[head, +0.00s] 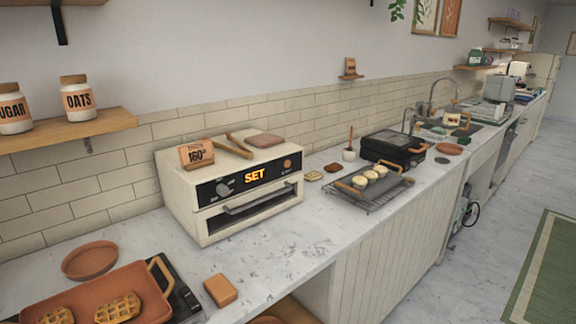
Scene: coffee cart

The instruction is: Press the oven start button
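The cream countertop oven (182,203) stands against the tiled wall, left of centre. Its black front panel has an orange lit display reading "SET" (255,176). A dial (223,190) is left of the display. A small round orange-brown button (288,164) is at the panel's right end, with a tiny label below that I cannot read. A handle bar (258,203) crosses the front below the panel, above a dark window or opening. Neither of my grippers is in view, and nothing blocks the oven front.
A "160°" sign (197,154), tongs (238,146) and a folded cloth (265,140) lie on the oven. A tray of waffles (98,292) is front left. A wire rack (372,197) with buns and a black press (393,149) are right. Bare counter (285,235) lies before the oven.

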